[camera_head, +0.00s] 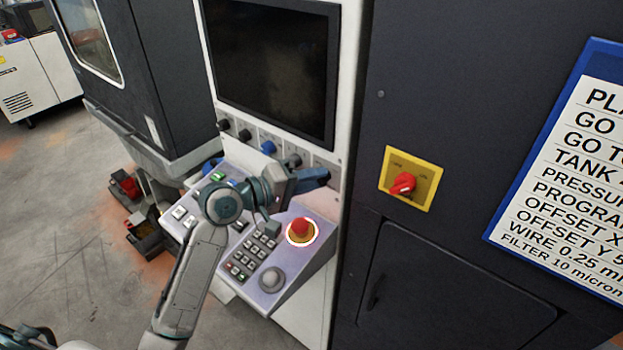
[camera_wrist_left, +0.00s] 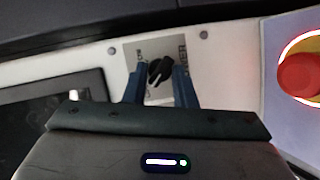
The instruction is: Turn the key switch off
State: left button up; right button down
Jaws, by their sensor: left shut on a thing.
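The key switch (camera_wrist_left: 160,72) shows in the left wrist view as a black knob on a pale labelled plate (camera_wrist_left: 142,52). My right gripper is not in view.
A red emergency button (camera_head: 302,228) with a lit ring sits on the sloped panel (camera_head: 310,258) below the gripper. A red rotary switch (camera_head: 403,184) on a yellow plate is to the right.

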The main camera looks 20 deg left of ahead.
pick_arm(q)
jog(key=shift+o, duration=0.2)
jog(key=shift+f+n, duration=0.1)
jog(key=shift+n, duration=0.3)
jog(key=o, duration=0.7)
jog(key=shift+o, duration=1.3)
jog(key=shift+w+d, duration=0.1)
jog(key=shift+d, duration=0.05)
jog(key=b+v, duration=0.4)
jog(key=v, duration=0.6)
jog(key=shift+s+a, duration=0.3)
jog(key=shift+f, duration=0.1)
